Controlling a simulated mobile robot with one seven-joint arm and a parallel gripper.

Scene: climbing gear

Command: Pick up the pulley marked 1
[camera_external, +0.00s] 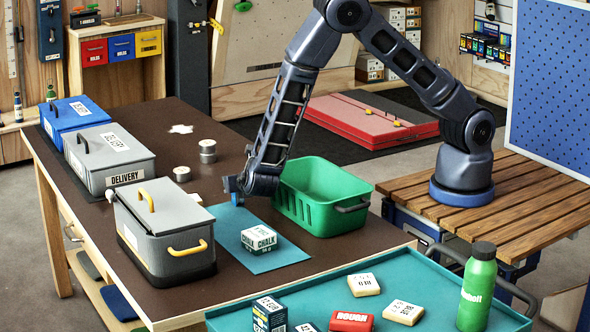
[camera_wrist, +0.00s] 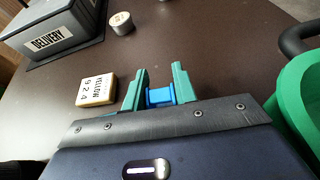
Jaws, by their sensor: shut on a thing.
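My gripper (camera_external: 233,186) is over the brown table, left of the green crate. In the wrist view my gripper's teal fingers (camera_wrist: 160,84) are shut on a small blue spool-shaped thing (camera_wrist: 160,97), which looks like the pulley. No mark 1 can be read on it. In the external view the pulley is not clearly told apart from my gripper's blue end. I cannot tell whether it touches the table.
The green crate (camera_external: 292,208) stands close on the right. A chalk box (camera_external: 259,240) lies on a teal mat (camera_external: 276,262). Grey lidded bins (camera_external: 168,235) stand at left. A small round can (camera_wrist: 121,23) stands beyond.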

